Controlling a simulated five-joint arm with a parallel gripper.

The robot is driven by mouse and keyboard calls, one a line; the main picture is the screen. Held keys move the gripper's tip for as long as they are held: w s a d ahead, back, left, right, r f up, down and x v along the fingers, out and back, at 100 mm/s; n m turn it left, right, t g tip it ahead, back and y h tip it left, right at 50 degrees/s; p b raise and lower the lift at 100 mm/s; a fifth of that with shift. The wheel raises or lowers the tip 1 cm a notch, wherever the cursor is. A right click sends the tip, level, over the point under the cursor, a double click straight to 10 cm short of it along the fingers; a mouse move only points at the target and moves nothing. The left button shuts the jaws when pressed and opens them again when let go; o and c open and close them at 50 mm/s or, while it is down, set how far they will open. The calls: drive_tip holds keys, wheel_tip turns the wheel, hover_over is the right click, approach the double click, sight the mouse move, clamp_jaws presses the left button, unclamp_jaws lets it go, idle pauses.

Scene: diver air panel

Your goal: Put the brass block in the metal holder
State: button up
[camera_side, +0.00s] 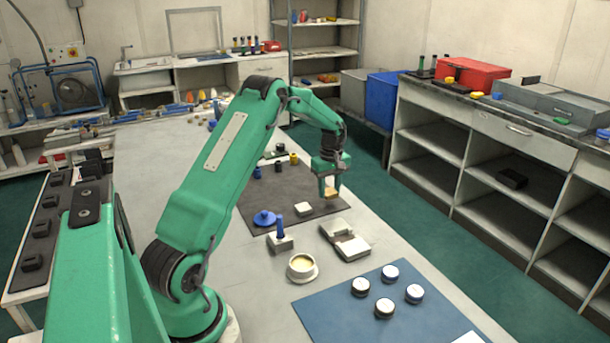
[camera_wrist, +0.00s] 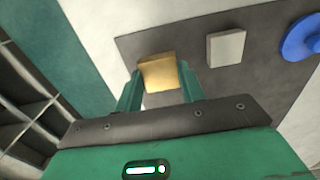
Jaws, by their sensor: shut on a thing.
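The brass block (camera_side: 331,193) is between the fingertips of my gripper (camera_side: 329,183), above the right edge of the dark grey mat. In the wrist view the brass block (camera_wrist: 159,72) sits between the two green fingers of my gripper (camera_wrist: 159,84), which is shut on it. A light grey metal piece with a stepped top (camera_side: 346,241) lies on the table in front of the mat, and looks like the metal holder. My gripper is behind it and above table height, apart from it.
A pale block (camera_side: 304,209) and a blue round piece (camera_side: 264,218) are on the dark mat (camera_side: 247,207). A blue-handled piece (camera_side: 281,238) and a cup (camera_side: 302,268) stand left of the holder. Several round tins (camera_side: 384,308) sit on the blue mat (camera_side: 335,318).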

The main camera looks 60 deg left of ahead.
drive_tip(key=shift+d+r, duration=0.1)
drive_tip(key=d+r, duration=0.1)
drive_tip(key=d, duration=0.1)
drive_tip(key=d+r, duration=0.1)
drive_tip(key=d, duration=0.2)
drive_tip(key=s+d+r, duration=0.1)
drive_tip(key=d, duration=0.2)
drive_tip(key=s+d+r, duration=0.2)
drive_tip(key=s+d, duration=0.2)
drive_tip(key=d, duration=0.4)
drive_tip(key=shift+d, duration=0.4)
drive_tip(key=shift+f, duration=0.15)
hover_over(344, 241)
drive_tip(key=shift+a+f, duration=0.1)
drive_tip(key=shift+f, duration=2.7)
drive_tip(key=shift+f, duration=1.05)
idle(0.4)
idle(0.4)
